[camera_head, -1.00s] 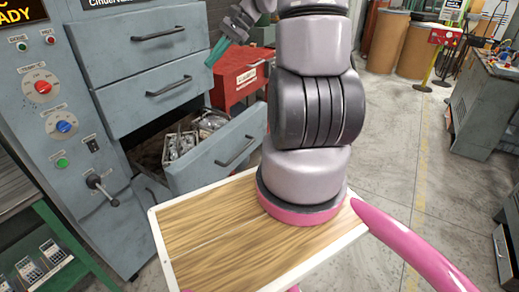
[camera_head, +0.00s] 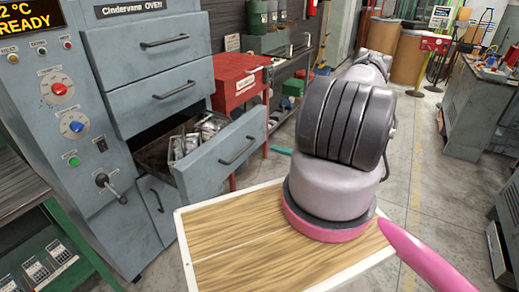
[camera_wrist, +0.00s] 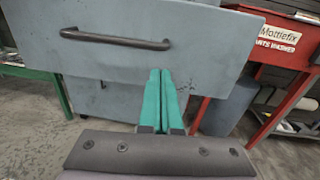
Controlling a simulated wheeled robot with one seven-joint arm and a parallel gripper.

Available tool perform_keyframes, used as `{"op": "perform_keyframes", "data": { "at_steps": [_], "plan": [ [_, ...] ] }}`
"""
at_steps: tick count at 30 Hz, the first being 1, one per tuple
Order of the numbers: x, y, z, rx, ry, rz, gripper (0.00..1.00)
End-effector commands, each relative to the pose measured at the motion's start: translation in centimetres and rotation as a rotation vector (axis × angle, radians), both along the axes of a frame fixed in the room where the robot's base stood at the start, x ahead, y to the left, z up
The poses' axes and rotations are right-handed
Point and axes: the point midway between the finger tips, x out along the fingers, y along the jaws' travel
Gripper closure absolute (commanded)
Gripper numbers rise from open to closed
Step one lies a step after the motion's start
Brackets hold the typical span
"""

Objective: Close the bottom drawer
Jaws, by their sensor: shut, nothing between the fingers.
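The bottom drawer (camera_head: 207,172) of the grey oven cabinet stands pulled out, with its dark handle (camera_head: 238,151) on the front. Metal parts (camera_head: 195,138) lie inside it. In the wrist view, the drawer front (camera_wrist: 205,58) fills the upper middle, with its handle (camera_wrist: 115,39) at upper left. My gripper (camera_wrist: 161,75) has its teal fingers together and empty. In the head view my arm hides most of the gripper.
Two closed drawers (camera_head: 160,90) sit above the open one. A red parts washer (camera_head: 240,82) stands behind and right of it. My wooden-topped base is close in front of the drawer. Floor (camera_head: 420,175) is clear on the right, before a grey bench (camera_head: 475,110).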

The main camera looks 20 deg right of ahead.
Motion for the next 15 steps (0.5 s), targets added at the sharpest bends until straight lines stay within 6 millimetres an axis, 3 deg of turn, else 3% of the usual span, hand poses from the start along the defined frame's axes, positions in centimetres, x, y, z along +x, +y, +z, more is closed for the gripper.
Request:
{"op": "perform_keyframes", "data": {
  "at_steps": [3,8,15],
  "plan": [
    [-0.7,-0.3,-2.1,0.035,0.01,-0.057,1.0],
    [-0.3,0.0,-2.6,0.044,0.012,-0.075,1.0],
    [3.0,2.5,-2.5,0.043,0.011,-0.07,1.0]
  ]
}}
